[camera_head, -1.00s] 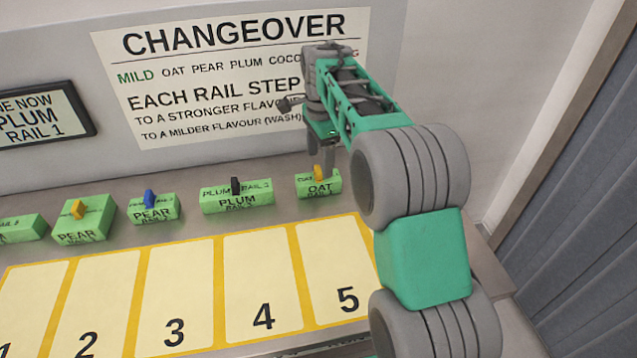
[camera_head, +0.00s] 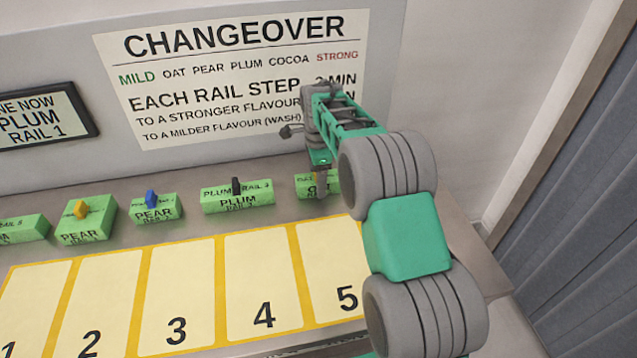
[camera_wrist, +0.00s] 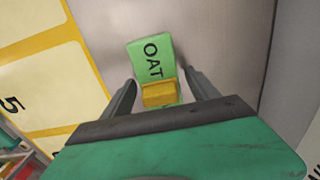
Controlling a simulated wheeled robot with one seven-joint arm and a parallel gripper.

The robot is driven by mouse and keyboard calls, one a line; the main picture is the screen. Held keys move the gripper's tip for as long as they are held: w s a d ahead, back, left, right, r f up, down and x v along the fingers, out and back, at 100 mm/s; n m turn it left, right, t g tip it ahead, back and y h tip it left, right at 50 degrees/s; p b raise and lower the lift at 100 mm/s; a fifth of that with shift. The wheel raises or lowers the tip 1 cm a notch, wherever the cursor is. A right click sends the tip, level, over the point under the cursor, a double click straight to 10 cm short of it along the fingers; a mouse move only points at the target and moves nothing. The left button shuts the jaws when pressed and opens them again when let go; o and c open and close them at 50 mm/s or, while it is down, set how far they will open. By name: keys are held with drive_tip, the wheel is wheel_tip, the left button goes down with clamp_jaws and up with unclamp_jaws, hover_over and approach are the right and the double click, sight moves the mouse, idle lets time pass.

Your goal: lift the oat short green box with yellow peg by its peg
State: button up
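The short green OAT box (camera_head: 304,186) stands on the shelf at the right end of the row, partly hidden behind my arm in the head view. In the wrist view the box (camera_wrist: 149,57) shows its OAT label, with the yellow peg (camera_wrist: 160,93) at its near side. My gripper (camera_wrist: 162,88) is open, with one dark finger on each side of the yellow peg. A small gap shows between the peg and each finger. In the head view the peg is hidden by my gripper (camera_head: 320,185).
Left of it stand a PLUM box (camera_head: 237,203) with a black peg, a PEAR box (camera_head: 154,213) with a blue peg and another PEAR box (camera_head: 85,228) with a yellow peg. Numbered yellow-edged slots (camera_head: 262,280) lie empty in front. A wall panel stands behind.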

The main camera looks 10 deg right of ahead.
drive_tip(key=c, duration=1.4)
